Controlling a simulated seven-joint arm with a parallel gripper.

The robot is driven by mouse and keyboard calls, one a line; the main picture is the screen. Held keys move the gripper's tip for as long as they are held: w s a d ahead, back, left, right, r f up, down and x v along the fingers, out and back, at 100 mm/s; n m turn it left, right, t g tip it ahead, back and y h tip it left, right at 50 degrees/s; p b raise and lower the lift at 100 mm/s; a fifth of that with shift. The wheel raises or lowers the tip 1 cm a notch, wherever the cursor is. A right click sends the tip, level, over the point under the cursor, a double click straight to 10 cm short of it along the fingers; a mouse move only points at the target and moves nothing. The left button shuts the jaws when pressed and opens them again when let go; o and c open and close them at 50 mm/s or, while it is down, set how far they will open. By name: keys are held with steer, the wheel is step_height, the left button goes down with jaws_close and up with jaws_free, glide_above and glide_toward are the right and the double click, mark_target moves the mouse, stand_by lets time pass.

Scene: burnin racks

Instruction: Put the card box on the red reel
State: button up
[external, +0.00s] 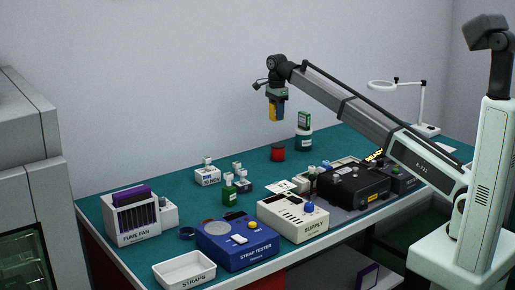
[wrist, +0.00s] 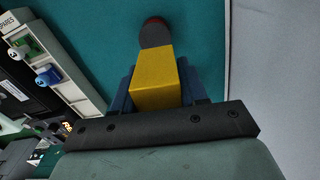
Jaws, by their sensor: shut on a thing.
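My gripper (external: 275,116) is raised above the table in the external view, pointing down. It is shut on a yellow box, taken here as the card box (wrist: 154,78); the box also shows in the external view (external: 273,110). The blue fingers (wrist: 155,92) flank it in the wrist view. The red reel (external: 278,153), a short red cylinder, stands on the green mat below my gripper. In the wrist view the reel (wrist: 154,34) shows a dark top and a red edge just beyond the box, which partly hides it. The box is clear of the reel.
A white jar with a green box on it (external: 304,135) stands right of the reel. Small bottles (external: 229,193), a white supply unit (external: 293,217), a blue tester (external: 238,243) and a black case (external: 352,187) fill the front. The mat (external: 245,148) left of the reel is clear.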

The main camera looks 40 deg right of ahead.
mark_target(278, 145)
steer(key=shift+s+d+f+n, duration=0.1)
steer(key=shift+s+f+n, duration=0.05)
steer(key=shift+s+n, duration=0.4)
steer(key=shift+f, duration=5)
steer(key=shift+f, duration=0.15)
steer(key=o, duration=1.1)
step_height(278, 145, up, 12)
steer(key=shift+r, duration=0.2)
